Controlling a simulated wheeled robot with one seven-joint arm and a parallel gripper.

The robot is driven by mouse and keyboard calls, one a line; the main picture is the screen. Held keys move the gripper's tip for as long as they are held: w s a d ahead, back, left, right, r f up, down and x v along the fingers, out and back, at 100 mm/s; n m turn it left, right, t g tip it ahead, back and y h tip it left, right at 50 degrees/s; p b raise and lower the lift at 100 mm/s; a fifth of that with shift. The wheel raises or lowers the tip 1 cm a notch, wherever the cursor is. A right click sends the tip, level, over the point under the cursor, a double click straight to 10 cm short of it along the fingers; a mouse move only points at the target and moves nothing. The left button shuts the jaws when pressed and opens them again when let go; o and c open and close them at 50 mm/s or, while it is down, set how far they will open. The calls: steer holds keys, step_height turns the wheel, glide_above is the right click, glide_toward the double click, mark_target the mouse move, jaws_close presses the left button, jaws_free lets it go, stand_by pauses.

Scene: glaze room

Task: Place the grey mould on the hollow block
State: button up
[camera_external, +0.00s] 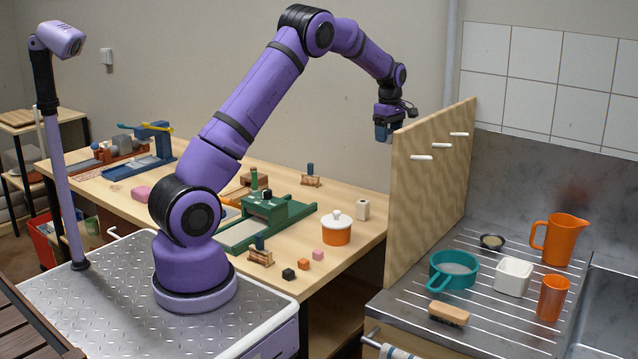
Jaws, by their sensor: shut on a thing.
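My gripper (384,132) is high up, pointing down, just left of the upright wooden board's top in this view. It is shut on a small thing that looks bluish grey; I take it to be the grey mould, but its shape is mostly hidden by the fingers. A white square open-topped piece (513,277) stands on the draining surface; I cannot tell for sure which one is the hollow block.
The wooden board (431,190) with white pegs divides table and sink. A white-lidded orange pot (336,228) and green press (268,216) stand on the table (372,232). A teal pan (454,269), orange jug (564,240), orange cup (552,298) and brush (449,313) crowd the draining surface.

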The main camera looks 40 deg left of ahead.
steer(key=w+d+r+m, duration=0.3)
steer(key=d+r+m, duration=0.5)
steer(key=d+r, duration=0.5)
steer(key=s+d+r+m, duration=0.2)
steer(key=s+d+r, duration=0.1)
steer(key=d, duration=0.5)
steer(key=s+d+r+m, duration=0.2)
steer(key=s+d+r, duration=0.1)
steer(key=d, duration=0.6)
steer(key=s+d+f+n, duration=0.3)
steer(key=s+f+n, duration=0.2)
steer(key=s+f, duration=0.5)
steer(key=s+d+f+n, duration=0.2)
steer(key=s+f+n, duration=0.2)
steer(key=s+f, duration=0.55)
steer(key=s+d+f+n, duration=0.3)
steer(key=s+f+n, duration=0.25)
steer(key=f, duration=0.85)
glide_above(515, 266)
steer(key=shift+d+f+m, duration=0.1)
steer(key=shift+f+m, duration=0.25)
steer(key=shift+f, duration=0.2)
steer(key=shift+s+f, duration=0.1)
steer(key=shift+f, duration=1.6)
steer(key=shift+f, duration=0.1)
